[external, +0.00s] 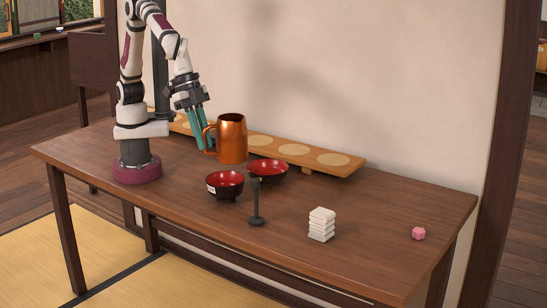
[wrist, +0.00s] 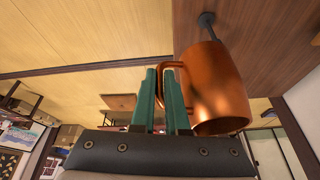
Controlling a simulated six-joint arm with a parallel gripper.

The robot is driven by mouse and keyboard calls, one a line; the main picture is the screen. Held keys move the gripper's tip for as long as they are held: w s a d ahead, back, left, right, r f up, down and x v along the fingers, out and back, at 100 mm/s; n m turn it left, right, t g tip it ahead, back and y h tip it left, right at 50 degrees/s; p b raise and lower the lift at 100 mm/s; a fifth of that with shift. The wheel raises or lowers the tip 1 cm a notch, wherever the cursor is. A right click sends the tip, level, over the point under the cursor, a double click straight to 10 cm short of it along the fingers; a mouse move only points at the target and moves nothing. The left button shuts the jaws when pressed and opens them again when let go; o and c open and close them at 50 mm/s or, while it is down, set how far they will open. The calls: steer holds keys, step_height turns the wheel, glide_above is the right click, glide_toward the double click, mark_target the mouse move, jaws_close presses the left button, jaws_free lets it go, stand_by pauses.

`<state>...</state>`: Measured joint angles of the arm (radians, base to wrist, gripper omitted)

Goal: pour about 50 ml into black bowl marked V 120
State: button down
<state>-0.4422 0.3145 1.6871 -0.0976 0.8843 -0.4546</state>
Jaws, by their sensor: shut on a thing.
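A copper-coloured mug (external: 233,140) stands close to upright at mid-table in the external view. My gripper (external: 207,146) is shut on its handle, left of the mug body. I cannot tell whether the mug's base touches the table. The wrist view shows the mug (wrist: 214,90) right of my gripper's teal fingers (wrist: 163,82), with the handle between them. A black bowl (external: 225,194) with a red inside and a pale label is in front of the mug; the label is too small to read. The mug's contents are hidden.
A second dark bowl with a red inside (external: 267,173) is right of the mug. A thin black post (external: 257,207) stands in front of it. A white stack (external: 321,226) and a pink cube (external: 418,233) are farther right. A wooden board (external: 348,172) runs along the wall.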

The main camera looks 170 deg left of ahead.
steer(key=s+d+r+m, duration=0.1)
steer(key=d+r, duration=0.1)
steer(key=d, duration=0.6)
steer(key=s+d+r+m, duration=0.2)
steer(key=d, duration=0.6)
steer(key=w+a+f+n+g+y, duration=0.1)
steer(key=w+a+f+n+g, duration=0.15)
steer(key=a+f+n, duration=0.45)
steer(key=w+a+f+n+g+y, duration=0.1)
steer(key=w+a+f+n+g, duration=0.1)
steer(key=w+a+n, duration=0.35)
steer(key=s+a+f+n+g+h, duration=0.1)
steer(key=a+f+n, duration=0.3)
steer(key=s+a+f+n+g+h, duration=0.1)
steer(key=s+a+f+n, duration=0.1)
steer(key=a+f+n, duration=0.2)
steer(key=s+a+f+n+g+h, duration=0.1)
steer(key=s+a+f+n, duration=0.1)
steer(key=a+f+n, duration=0.2)
steer(key=shift+s+a+f+n, duration=0.25)
steer(key=shift+a+f+n, duration=0.2)
steer(key=shift+n, duration=0.6)
steer(key=shift+s+a+f, duration=0.2)
